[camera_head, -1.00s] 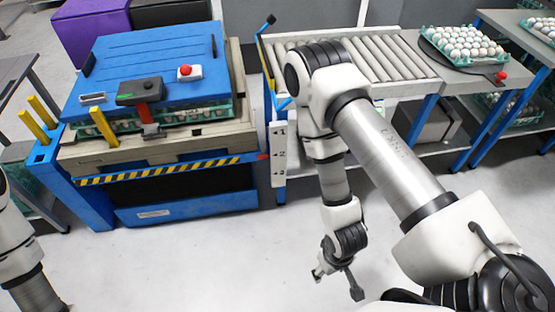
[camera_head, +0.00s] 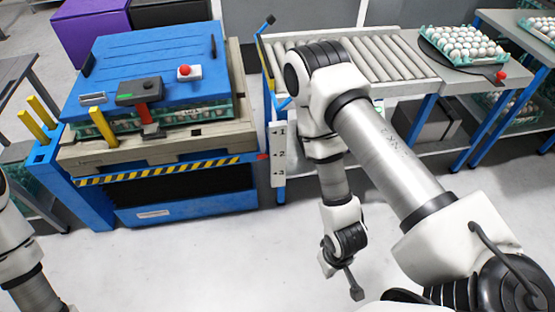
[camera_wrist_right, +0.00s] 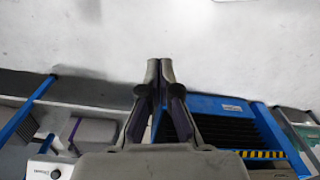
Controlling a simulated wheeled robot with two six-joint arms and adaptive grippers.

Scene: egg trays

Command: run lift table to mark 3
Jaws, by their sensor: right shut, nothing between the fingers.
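The lift table (camera_head: 185,170) stands at the left, with a black-and-yellow striped edge and black bellows below. It bears a pallet (camera_head: 215,143) with egg trays under a blue lid (camera_head: 150,60). A white scale (camera_head: 278,160) with marks 1, 2 and 3 stands at its right. The small red pointer (camera_head: 262,157) is near mark 2. A control box (camera_head: 139,91) with a green display and a red button (camera_head: 185,72) sit on top. My right gripper (camera_head: 355,290) is shut and empty above the floor; its closed fingers show in the right wrist view (camera_wrist_right: 160,66). My left gripper is out of view.
A roller conveyor (camera_head: 345,60) stands behind my right arm. An egg tray (camera_head: 459,38) rests on a round dark plate on the bench at the right. Yellow posts (camera_head: 33,125) stand left of the lift table. The floor in front is clear.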

